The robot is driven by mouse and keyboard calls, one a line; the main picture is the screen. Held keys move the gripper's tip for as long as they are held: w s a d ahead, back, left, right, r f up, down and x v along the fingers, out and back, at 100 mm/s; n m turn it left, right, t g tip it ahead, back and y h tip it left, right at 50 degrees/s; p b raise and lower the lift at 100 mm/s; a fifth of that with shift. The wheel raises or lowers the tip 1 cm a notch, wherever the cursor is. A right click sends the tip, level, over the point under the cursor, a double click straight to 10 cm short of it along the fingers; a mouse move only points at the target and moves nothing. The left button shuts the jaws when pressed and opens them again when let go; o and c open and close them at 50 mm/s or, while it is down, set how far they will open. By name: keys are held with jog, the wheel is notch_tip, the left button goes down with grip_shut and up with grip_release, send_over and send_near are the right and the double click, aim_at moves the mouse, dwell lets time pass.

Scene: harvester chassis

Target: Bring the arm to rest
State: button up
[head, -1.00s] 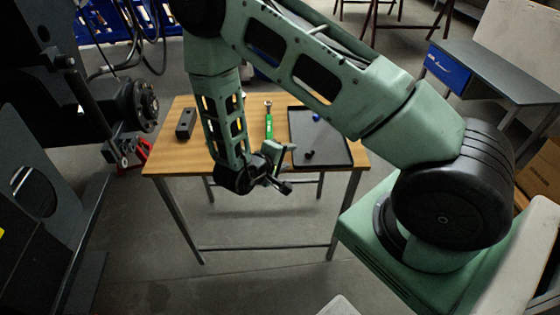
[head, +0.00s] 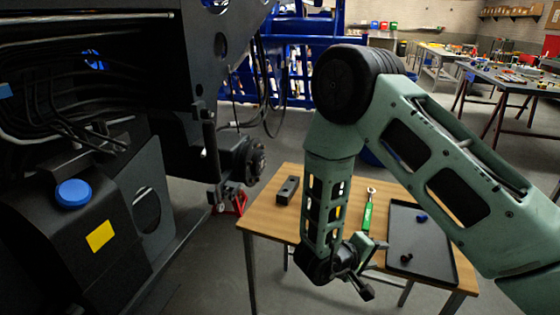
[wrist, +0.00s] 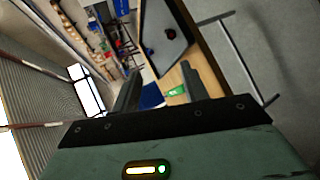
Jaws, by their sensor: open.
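My green arm is folded, with its forearm hanging down in front of the wooden table in the head view. My gripper (head: 364,272) is at the lower end, near the table's front edge. In the wrist view my gripper (wrist: 160,88) shows two dark fingers spread apart, with nothing between them in their grasp. The wrist view is tilted, with the table edge and tray beyond the fingers.
The wooden table (head: 268,216) bears a dark block (head: 287,190), a green-handled tool (head: 367,214) and a black tray (head: 440,262) with small blue and black parts. The dark harvester chassis (head: 150,235) stands close on the left. Open floor lies between chassis and table.

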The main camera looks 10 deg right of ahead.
jog(key=w+a+r+t+y, duration=0.25)
jog(key=a+y, duration=0.25)
jog(key=a, duration=0.3)
jog(key=w+a+r+t+y, duration=0.1)
jog(key=w+a+r+y, duration=0.3)
jog(key=a, duration=0.5)
jog(key=s+a+r+n+g+y, duration=0.1)
jog(key=s+a+r+n+y, duration=0.1)
jog(key=s+a+r+y, duration=0.5)
jog(key=s+a+r+n+g, duration=0.2)
jog(key=s+a+r+g, duration=0.15)
jog(key=s, duration=0.45)
jog(key=s+d+r+g+h, duration=0.1)
jog(key=s+d, duration=0.2)
jog(key=s, duration=0.2)
jog(key=s+d+r+n+g+h, duration=0.1)
jog(key=s+d+r+h, duration=0.1)
jog(key=s, duration=0.4)
jog(key=shift+d+r, duration=0.2)
jog(key=shift+d, duration=0.4)
